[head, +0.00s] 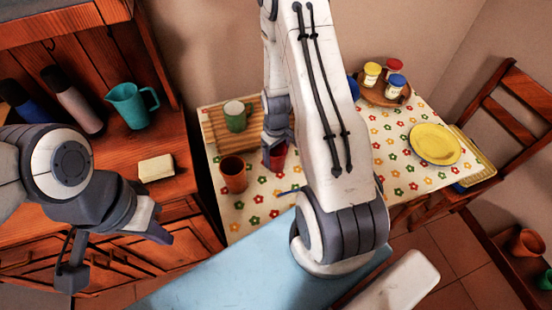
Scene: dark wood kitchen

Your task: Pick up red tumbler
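The red tumbler (277,158) stands at the middle left of the flowered tablecloth, partly hidden by my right gripper (277,137). That gripper points down at the tumbler's top. Its fingers overlap the tumbler's rim in the head view, and I cannot tell whether they grip it. My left gripper (115,250) is at the lower left, in front of the wooden cabinet, with its two fingers spread apart and nothing between them.
A brown cup (233,174) stands just left of the tumbler. A green mug (236,117) is on a wooden board (213,128) behind. A yellow plate (434,144) and a round tray (372,97) with jars are right. A chair (515,105) stands at right.

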